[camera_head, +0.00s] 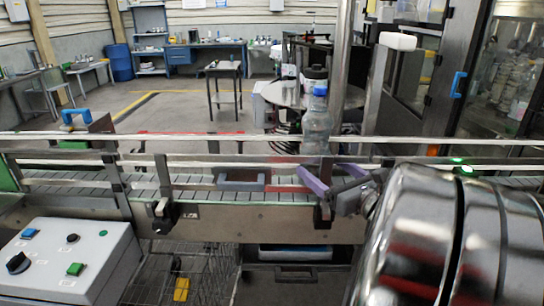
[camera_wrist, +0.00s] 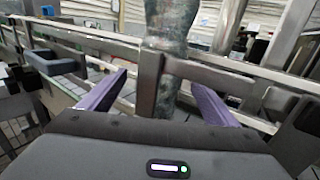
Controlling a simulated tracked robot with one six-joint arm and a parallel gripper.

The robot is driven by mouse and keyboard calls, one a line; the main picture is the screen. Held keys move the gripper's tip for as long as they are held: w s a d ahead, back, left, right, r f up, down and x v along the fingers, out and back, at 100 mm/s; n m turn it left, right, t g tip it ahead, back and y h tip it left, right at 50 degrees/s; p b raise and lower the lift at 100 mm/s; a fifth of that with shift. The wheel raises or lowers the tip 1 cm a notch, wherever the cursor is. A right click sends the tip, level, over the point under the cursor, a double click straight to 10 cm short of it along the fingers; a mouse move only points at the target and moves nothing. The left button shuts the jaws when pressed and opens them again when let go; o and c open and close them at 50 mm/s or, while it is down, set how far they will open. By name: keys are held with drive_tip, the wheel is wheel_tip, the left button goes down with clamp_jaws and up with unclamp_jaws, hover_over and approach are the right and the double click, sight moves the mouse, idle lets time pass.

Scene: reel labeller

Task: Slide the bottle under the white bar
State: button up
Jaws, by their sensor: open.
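A clear, greyish bottle (camera_head: 316,125) with a blue cap stands upright at the conveyor, behind the near rail. In the wrist view the bottle (camera_wrist: 172,35) rises between my finger directions, its top out of frame and its lower part partly covered by a metal bracket. My gripper (camera_head: 320,168) has purple fingers and is open, on the near side of the rail, just in front of the bottle's lower part. In the wrist view my gripper (camera_wrist: 158,80) has nothing between its fingers that I can see gripped. A long white bar (camera_head: 230,137) runs across above the conveyor.
The slatted conveyor belt (camera_head: 75,188) has metal side rails and posts. A control box (camera_head: 70,262) stands at front left. A round table (camera_head: 290,94) lies behind the conveyor.

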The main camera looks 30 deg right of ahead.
drive_tip(key=shift+w+d, duration=0.1)
drive_tip(key=shift+w, duration=1.7)
drive_tip(key=shift+c, duration=0.6)
drive_tip(key=c, duration=1.9)
drive_tip(key=shift+s+d, duration=1.55)
drive_tip(key=shift+d, duration=0.75)
drive_tip(key=shift+s+d, duration=1.6)
drive_tip(key=shift+d, duration=0.65)
drive_tip(key=shift+s+d, duration=1.55)
drive_tip(key=shift+d, duration=0.75)
drive_tip(key=o, duration=2)
drive_tip(key=shift+s, duration=0.15)
drive_tip(key=s, duration=0.9)
drive_tip(key=s+a, duration=0.1)
drive_tip(key=s, duration=0.3)
drive_tip(key=shift+s+f, duration=0.1)
drive_tip(key=shift+s, duration=0.2)
